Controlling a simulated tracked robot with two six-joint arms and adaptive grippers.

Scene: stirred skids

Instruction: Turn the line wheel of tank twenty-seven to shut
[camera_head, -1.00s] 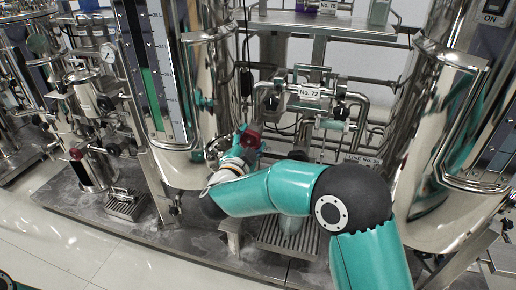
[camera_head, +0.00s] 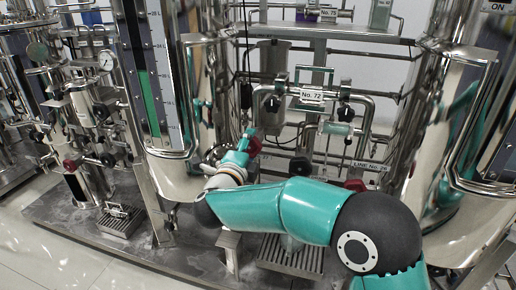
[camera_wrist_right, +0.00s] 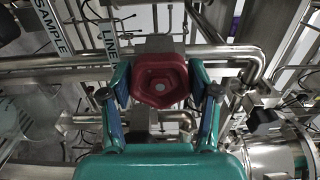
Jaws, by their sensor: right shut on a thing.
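A dark red hand wheel (camera_wrist_right: 159,80) sits on a pipe fitting, centred in the right wrist view. My right gripper (camera_wrist_right: 160,92) is shut on this wheel, with one finger on each side of it. In the head view the same wheel (camera_head: 253,146) shows at the tip of my right gripper (camera_head: 247,143), beside the large steel tank (camera_head: 185,165). I cannot read from these frames which tank number this wheel carries or how far it is turned. My left gripper is out of view.
A second red wheel (camera_head: 355,185) is at the right, under a line label (camera_head: 366,165) too blurred to read fully. Another red wheel (camera_head: 72,164) is at the left skid. A No. 72 plate (camera_head: 312,95) hangs on pipework. LINE (camera_wrist_right: 110,38) and SAMPLE (camera_wrist_right: 50,17) labels show.

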